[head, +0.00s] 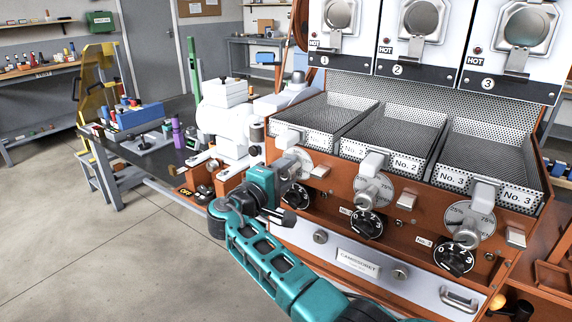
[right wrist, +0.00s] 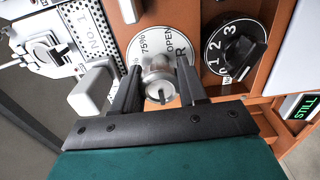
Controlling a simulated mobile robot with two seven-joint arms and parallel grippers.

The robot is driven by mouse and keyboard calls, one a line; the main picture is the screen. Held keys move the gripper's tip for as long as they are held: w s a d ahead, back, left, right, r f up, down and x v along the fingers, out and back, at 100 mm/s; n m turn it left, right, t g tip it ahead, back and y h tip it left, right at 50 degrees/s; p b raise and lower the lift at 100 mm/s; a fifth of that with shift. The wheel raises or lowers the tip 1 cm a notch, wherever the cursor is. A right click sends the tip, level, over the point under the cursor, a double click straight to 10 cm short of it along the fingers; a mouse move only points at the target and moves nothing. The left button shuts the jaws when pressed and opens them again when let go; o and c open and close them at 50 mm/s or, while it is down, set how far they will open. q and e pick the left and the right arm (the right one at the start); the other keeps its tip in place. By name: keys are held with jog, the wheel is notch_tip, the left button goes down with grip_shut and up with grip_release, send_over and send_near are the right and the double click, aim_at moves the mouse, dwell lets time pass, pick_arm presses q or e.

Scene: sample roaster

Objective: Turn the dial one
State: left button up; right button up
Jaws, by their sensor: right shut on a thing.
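The first station has a black dial (right wrist: 238,47) numbered around its edge; it lies right of my right gripper in the right wrist view. In the head view this dial (head: 297,195) is partly hidden by my wrist. Beside it is a round white plate (right wrist: 149,42) marked "75%" and "OPEN", with a silver knob (right wrist: 159,78) at its middle. My right gripper (right wrist: 158,92) has one finger on each side of this silver knob and is shut on it. In the head view the right gripper (head: 284,170) reaches the left end of the orange panel. My left gripper is not in view.
Two more black dials, the second (head: 367,224) and the third (head: 454,255), sit along the panel under their own silver knobs. Perforated trays (head: 318,112) stand above. A grey lever block (right wrist: 92,90) is close left of the gripper. Floor at left is clear.

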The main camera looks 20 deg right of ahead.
jog(key=n+p, duration=0.1)
jog(key=n, duration=0.1)
jog(key=shift+s+n+p, duration=0.1)
jog(key=shift+n+p, duration=0.25)
jog(key=shift+n, duration=0.05)
jog(key=shift+n+p, duration=0.55)
jog(key=shift+n, duration=0.45)
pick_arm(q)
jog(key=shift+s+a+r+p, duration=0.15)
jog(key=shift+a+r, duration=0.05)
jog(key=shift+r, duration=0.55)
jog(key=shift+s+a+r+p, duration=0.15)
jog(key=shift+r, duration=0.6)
pick_arm(e)
jog(key=shift+d+f+n, duration=0.1)
jog(key=shift+n, duration=0.5)
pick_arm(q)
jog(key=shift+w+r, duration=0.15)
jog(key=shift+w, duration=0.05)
pick_arm(e)
jog(key=o, duration=1)
jog(key=shift+o, duration=0.2)
